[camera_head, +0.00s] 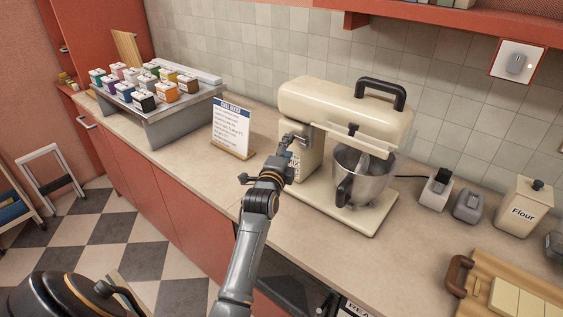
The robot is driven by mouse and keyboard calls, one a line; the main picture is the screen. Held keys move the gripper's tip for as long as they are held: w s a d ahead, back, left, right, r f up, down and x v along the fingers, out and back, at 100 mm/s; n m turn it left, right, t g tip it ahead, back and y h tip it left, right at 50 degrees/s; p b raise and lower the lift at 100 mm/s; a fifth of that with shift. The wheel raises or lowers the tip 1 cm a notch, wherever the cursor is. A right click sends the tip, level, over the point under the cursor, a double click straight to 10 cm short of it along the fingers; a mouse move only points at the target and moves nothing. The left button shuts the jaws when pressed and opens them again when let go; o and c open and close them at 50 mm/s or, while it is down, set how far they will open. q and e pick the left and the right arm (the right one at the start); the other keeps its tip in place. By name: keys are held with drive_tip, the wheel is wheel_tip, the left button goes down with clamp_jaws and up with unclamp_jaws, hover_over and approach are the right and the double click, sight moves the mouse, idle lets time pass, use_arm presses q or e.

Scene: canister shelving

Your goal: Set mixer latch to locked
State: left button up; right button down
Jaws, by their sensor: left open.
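The cream stand mixer (340,103) stands on the counter against the tiled wall. Its head is lowered, with a black handle on top, over a steel bowl (372,183). My left gripper (287,143) is open at the left side of the mixer's column, just below the head, close to the cream body. I cannot tell whether it touches it. The latch cannot be made out clearly; the gripper covers part of that side, so its position does not show. My right gripper is not in view.
A sign card (231,126) stands left of the mixer. Farther left, a grey stepped rack (178,117) holds several coloured canisters. To the right are small grey items, a flour canister (524,206) and a wooden board (515,277). Counter in front of the mixer is clear.

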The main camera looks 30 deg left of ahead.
use_arm(q)
drive_tip(key=v, duration=0.7)
drive_tip(key=shift+s+d, duration=0.2)
drive_tip(key=shift+s, duration=0.1)
